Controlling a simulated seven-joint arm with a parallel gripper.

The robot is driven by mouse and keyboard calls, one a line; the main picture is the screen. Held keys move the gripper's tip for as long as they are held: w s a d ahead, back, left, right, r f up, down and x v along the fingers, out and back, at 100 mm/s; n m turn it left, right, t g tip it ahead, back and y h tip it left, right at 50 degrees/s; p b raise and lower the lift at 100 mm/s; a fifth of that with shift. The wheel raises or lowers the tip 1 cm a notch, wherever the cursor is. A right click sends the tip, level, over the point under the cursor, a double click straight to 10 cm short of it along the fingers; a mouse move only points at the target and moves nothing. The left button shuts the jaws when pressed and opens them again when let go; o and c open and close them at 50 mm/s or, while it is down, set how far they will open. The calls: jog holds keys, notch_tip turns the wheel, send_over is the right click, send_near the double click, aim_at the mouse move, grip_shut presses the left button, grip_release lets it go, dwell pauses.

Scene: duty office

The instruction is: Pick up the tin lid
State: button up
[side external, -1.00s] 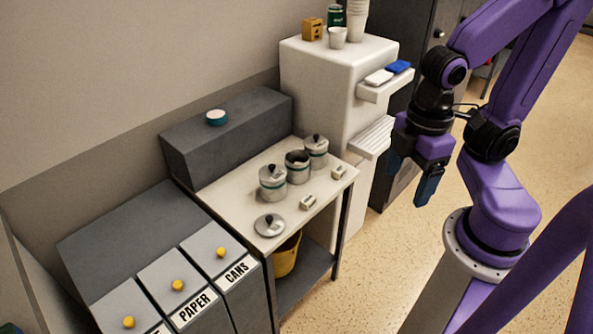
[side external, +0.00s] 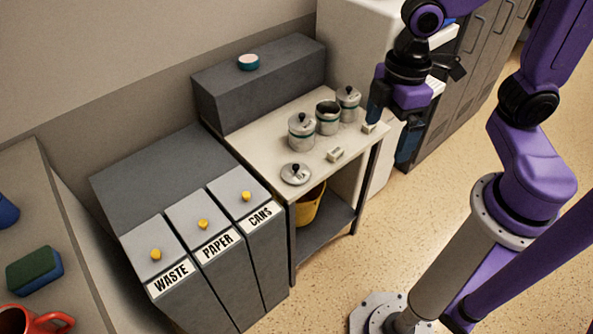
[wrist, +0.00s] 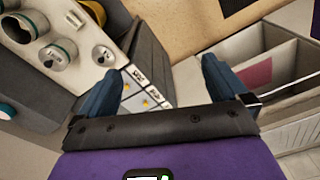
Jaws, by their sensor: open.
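The tin lid (side external: 296,173) is a round silver disc with a dark knob, lying flat near the front end of the cream-topped table (side external: 270,142). It also shows in the wrist view (wrist: 103,54), upper left of my fingers. Behind it stand a lidded tin (side external: 302,134), an open tin without a lid (side external: 328,120) and another lidded tin (side external: 348,103). My gripper (side external: 391,128) is open and empty by the table's right edge, apart from the lid. Both fingers (wrist: 160,82) show in the wrist view with nothing between them.
Small label blocks (side external: 335,155) lie on the table's right side. A dark grey raised box (side external: 262,85) with a blue-and-white round item backs the table. Bins marked WASTE, PAPER and CANS (side external: 222,243) stand at its front left. A yellow bucket (side external: 310,206) sits below.

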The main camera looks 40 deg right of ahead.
jog(key=w+a+f+n, duration=0.15)
jog(key=w+f, duration=0.35)
jog(key=w, duration=0.8)
send_near(296, 165)
jog(key=shift+n+y, duration=0.35)
jog(key=shift+y, duration=0.05)
jog(key=f, duration=1)
jog(key=shift+s+a, duration=0.2)
jog(key=shift+a, duration=0.1)
jog(key=c, duration=0.8)
